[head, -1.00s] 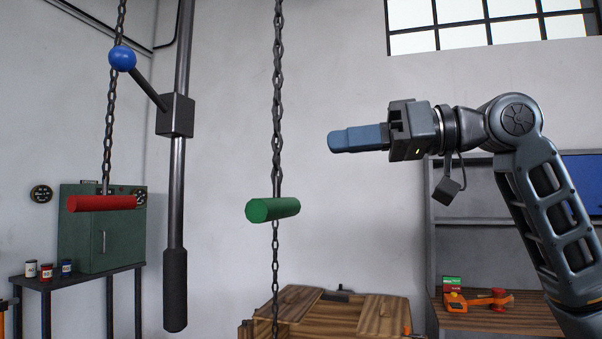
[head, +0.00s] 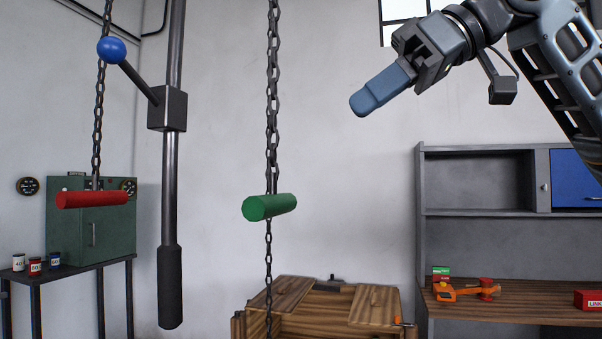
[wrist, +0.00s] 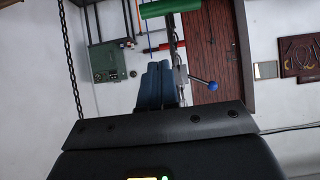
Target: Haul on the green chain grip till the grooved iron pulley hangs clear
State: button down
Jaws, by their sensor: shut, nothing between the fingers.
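The green chain grip (head: 270,207) is a bar hanging level on a dark chain (head: 272,95) in the middle of the head view. It also shows at the top of the wrist view (wrist: 170,8). My gripper (head: 364,102) is shut and empty, above and to the right of the green grip and apart from it. Its blue fingers (wrist: 160,84) lie together in the wrist view and point down-left in the head view. I cannot make out the grooved iron pulley in either view.
A red grip (head: 92,199) hangs on another chain at left. A dark pole with a lever and blue knob (head: 111,50) stands between the chains. A wooden crate (head: 320,305) sits below the green grip, and a shelved workbench (head: 480,235) is at right.

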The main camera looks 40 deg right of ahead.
jog(key=s+d+f+p+x, duration=0.1)
jog(key=f+p+x, duration=0.1)
jog(key=x, duration=1.1)
jog(key=shift+p, duration=0.35)
jog(key=shift+s+f, duration=0.1)
jog(key=shift+s, duration=0.05)
